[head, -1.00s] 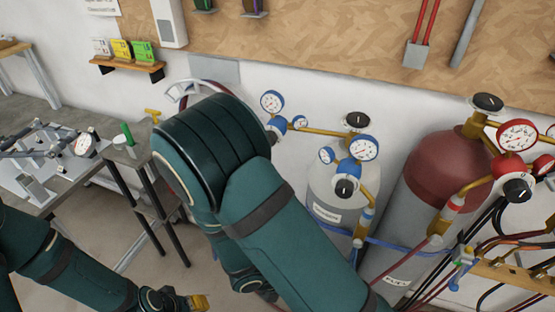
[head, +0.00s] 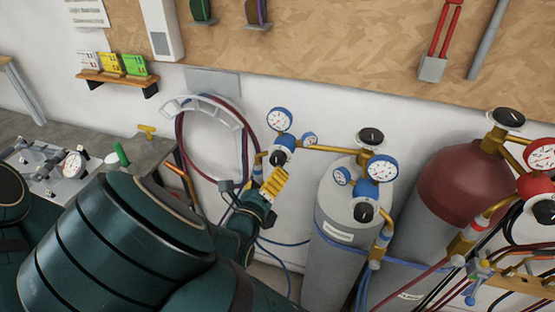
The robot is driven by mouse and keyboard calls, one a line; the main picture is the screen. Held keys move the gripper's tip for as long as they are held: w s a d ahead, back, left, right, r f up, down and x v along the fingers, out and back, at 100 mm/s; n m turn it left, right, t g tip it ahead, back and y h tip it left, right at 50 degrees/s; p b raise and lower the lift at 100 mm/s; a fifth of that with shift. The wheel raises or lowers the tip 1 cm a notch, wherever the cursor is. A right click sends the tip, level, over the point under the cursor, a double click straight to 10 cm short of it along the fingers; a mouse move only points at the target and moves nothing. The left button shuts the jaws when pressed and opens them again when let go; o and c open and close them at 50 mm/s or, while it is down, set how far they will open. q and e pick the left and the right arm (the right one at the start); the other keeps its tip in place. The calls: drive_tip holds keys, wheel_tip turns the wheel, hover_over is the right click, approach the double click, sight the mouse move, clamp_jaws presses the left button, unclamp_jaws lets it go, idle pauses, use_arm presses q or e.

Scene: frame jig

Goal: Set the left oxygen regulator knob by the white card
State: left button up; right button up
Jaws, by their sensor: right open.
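The left oxygen regulator (head: 258,162) is on the wall side, left of the grey cylinder, with two blue-rimmed gauges. Its black knob (head: 280,157) faces out below the larger gauge (head: 280,119). My right gripper (head: 272,183) is open, its yellow fingers just below the knob in the picture. I cannot tell whether they touch it. The white card (head: 88,62) stands at the left end of a small wall shelf, beside a yellow and a green card. Its print is too small to read. My left gripper is out of view; part of that arm shows at the left edge.
A second oxygen regulator with a black knob (head: 363,212) sits on the grey cylinder (head: 335,262). A red-topped cylinder (head: 462,185) stands to the right. Hoses hang on a wall holder (head: 205,103) behind my gripper. A workbench (head: 30,130) with small fixtures is at left.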

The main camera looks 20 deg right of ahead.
sight(276, 162)
drive_tip(key=x, duration=0.8)
drive_tip(key=c, duration=1.2)
